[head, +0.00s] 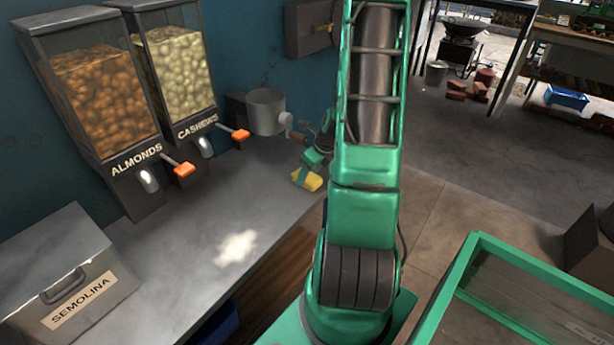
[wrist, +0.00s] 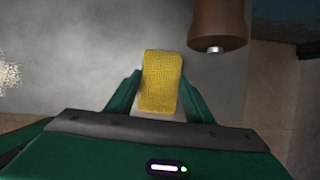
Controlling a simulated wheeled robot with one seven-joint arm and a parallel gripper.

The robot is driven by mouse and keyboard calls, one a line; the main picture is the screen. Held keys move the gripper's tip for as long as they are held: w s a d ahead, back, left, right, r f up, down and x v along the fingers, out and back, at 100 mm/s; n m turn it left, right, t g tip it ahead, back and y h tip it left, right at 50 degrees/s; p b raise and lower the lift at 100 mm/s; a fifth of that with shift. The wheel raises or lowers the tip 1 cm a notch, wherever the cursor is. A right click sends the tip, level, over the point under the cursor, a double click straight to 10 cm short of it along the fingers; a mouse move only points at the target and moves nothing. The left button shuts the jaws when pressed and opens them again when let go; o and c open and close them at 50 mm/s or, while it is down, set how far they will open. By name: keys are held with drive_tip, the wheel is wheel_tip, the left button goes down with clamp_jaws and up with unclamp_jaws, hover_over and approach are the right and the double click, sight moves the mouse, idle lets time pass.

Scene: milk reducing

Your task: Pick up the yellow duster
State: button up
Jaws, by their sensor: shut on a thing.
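The yellow duster (head: 309,181) is at the right end of the grey counter, partly hidden by my gripper in the head view. In the wrist view the yellow duster (wrist: 161,80) lies between the two green fingers, with a finger against each side. My gripper (wrist: 160,100) is shut on it; my gripper also shows in the head view (head: 303,176). Grey counter surface shows behind the duster in the wrist view. I cannot tell whether the duster touches the counter.
A brown handle (wrist: 217,22) is close to the right of the duster. A metal pot-like grinder (head: 266,111) is on the wall side. Almond (head: 100,95) and cashew (head: 175,70) dispensers and a semolina box (head: 65,280) stand left. A white powder patch (head: 236,247) lies on the counter (head: 190,235).

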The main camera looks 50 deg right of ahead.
wheel_tip(320, 180, up, 5)
drive_tip(key=shift+w+a+f, duration=0.1)
drive_tip(key=w+a+r, duration=0.4)
drive_tip(key=a+r, duration=0.2)
drive_tip(key=a, duration=0.4)
drive_tip(key=shift+w+a+r, duration=0.2)
drive_tip(key=shift+w+r, duration=0.05)
drive_tip(key=shift+w, duration=0.1)
drive_tip(key=shift+o, duration=0.5)
drive_tip(key=shift+s, duration=0.1)
